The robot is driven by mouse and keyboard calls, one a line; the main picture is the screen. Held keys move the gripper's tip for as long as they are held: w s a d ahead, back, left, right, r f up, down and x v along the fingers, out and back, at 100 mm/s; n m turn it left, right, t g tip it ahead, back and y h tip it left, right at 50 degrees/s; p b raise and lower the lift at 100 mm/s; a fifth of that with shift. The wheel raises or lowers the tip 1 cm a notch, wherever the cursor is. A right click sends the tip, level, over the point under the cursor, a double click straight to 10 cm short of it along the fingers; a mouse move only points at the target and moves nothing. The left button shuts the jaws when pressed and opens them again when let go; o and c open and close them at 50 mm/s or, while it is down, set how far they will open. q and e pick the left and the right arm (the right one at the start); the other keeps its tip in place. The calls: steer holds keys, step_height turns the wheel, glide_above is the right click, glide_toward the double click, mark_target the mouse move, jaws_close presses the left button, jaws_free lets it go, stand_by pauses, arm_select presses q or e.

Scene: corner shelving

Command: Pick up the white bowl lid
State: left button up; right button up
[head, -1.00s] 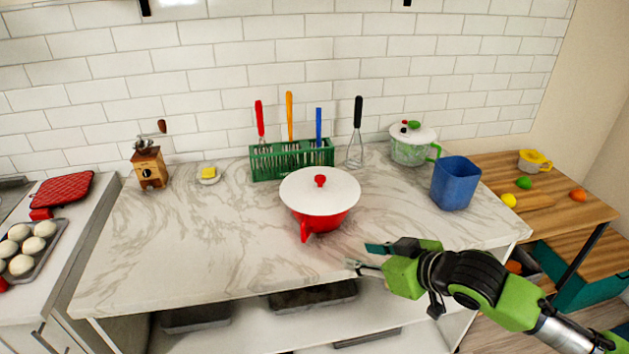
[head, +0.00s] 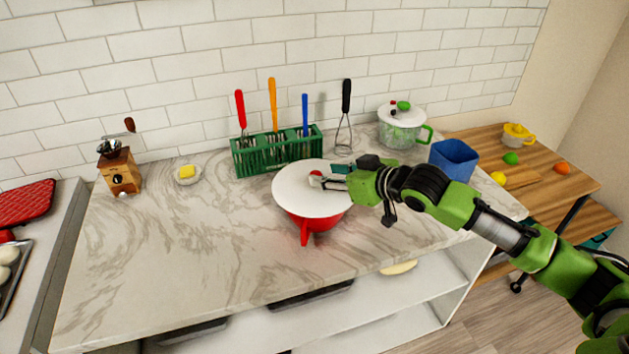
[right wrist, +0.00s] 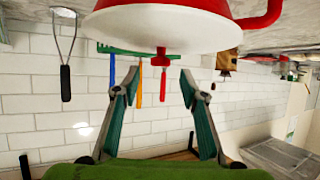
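The white lid (head: 296,194) with a red knob (head: 315,175) sits on the red bowl (head: 318,222) near the middle of the marble counter. My right gripper (head: 324,181) is over the lid at the knob, coming in from the right. In the right wrist view, which is upside down, the lid (right wrist: 190,38) and its knob (right wrist: 161,57) show ahead of the right gripper (right wrist: 159,75). Its fingers are spread, with the knob in line between the tips; contact is not visible. My left gripper is not in view.
A green utensil rack (head: 278,153) stands behind the bowl. A glass pot (head: 400,133) with another white lid and a blue container (head: 454,160) stand to the right. A wooden grinder (head: 121,173) and a small yellow-topped dish (head: 188,174) are left. The front counter is clear.

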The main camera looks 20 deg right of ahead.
mark_target(316, 173)
steer(key=shift+w+a+f, duration=0.1)
steer(key=shift+w+a, duration=0.05)
steer(key=shift+w, duration=0.1)
steer(key=shift+w+a+f+p, duration=0.1)
steer(key=shift+w+p, duration=0.2)
steer(key=shift+p, duration=0.15)
steer(key=p+x, duration=0.1)
steer(key=x, duration=0.2)
steer(key=shift+w+a+f, duration=0.1)
steer(key=shift+w+f, duration=0.05)
steer(key=shift+f, duration=0.05)
steer(key=shift+w+a+f, duration=0.15)
steer(key=shift+w+f, duration=0.15)
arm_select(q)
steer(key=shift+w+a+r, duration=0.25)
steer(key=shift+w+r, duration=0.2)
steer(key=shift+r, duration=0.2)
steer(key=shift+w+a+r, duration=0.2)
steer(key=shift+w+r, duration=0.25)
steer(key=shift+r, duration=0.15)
arm_select(e)
steer(key=c, duration=0.9)
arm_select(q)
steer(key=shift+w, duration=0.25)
arm_select(e)
jaws_close()
